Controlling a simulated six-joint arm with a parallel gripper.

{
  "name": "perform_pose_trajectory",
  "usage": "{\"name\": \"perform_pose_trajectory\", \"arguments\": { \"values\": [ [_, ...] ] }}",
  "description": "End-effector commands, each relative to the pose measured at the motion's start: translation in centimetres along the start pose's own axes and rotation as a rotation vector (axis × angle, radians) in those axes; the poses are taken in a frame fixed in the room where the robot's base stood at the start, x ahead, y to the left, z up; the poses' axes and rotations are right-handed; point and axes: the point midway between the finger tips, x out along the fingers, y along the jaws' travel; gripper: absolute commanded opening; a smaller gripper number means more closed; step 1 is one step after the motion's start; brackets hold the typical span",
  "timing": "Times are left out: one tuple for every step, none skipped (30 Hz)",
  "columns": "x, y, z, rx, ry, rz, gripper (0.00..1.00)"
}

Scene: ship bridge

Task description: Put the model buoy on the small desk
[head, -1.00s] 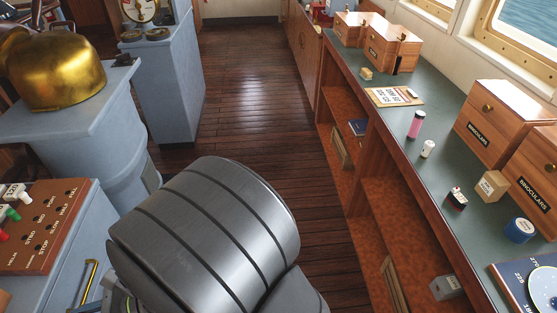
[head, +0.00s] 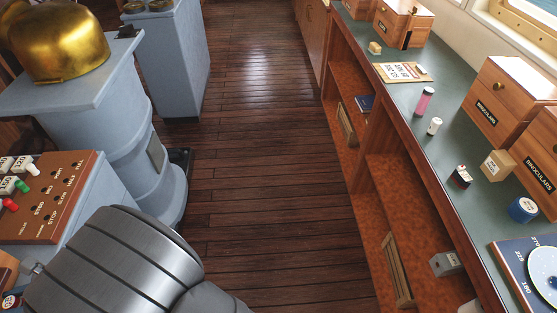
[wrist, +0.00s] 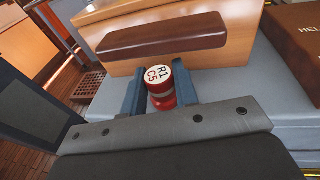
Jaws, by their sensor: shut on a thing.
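In the wrist view, my gripper (wrist: 160,92) is shut on a small red and white piece, which I take to be the model buoy (wrist: 163,100). Its round white top is marked R1 C5, and its red body shows between the fingers. Just beyond it stands a sloped wooden piece (wrist: 243,30) with a dark brown pad, on a grey-blue top (wrist: 225,88). I cannot tell whether this wooden piece is the small desk. I also cannot tell whether the buoy touches anything below it. In the head view, my arm covers the lower left and the fingers do not show.
At right, a long green counter (head: 418,150) holds a pink cylinder (head: 425,101), a blue tin (head: 522,209) and binocular boxes (head: 502,100). Open plank floor (head: 265,190) lies between.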

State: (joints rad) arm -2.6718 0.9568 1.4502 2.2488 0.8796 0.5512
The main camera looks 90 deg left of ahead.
Motion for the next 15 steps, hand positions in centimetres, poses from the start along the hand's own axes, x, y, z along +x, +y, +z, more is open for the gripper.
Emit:
{"name": "perform_pose_trajectory", "arguments": {
  "values": [
    [0.77,0.08,0.10,-0.001,0.000,0.001,0.03],
    [1.08,0.09,0.14,-0.001,0.000,0.001,0.03],
    [1.11,0.04,-0.19,0.001,0.001,0.000,0.03],
    [1.07,0.04,-0.40,0.001,0.002,0.000,0.03],
    [1.06,0.03,-0.47,0.001,0.001,0.000,0.03],
    [1.05,0.03,-0.47,0.000,0.001,0.000,0.03],
    [1.04,0.03,-0.45,0.000,0.000,0.000,0.03],
    [1.04,0.03,-0.44,0.000,0.000,0.000,0.03],
    [1.03,0.03,-0.44,0.000,0.000,0.000,0.03],
    [1.03,0.03,-0.44,0.000,0.000,0.000,0.03],
    [1.02,0.03,-0.44,0.000,0.000,0.000,0.03],
    [1.02,0.03,-0.48,0.000,0.000,0.000,0.03],
    [1.03,0.03,-0.55,0.000,0.001,0.000,0.03],
    [1.04,0.03,-0.64,0.001,0.001,0.000,0.03],
    [1.05,0.03,-0.77,0.001,0.001,0.000,0.03]
  ]
}}
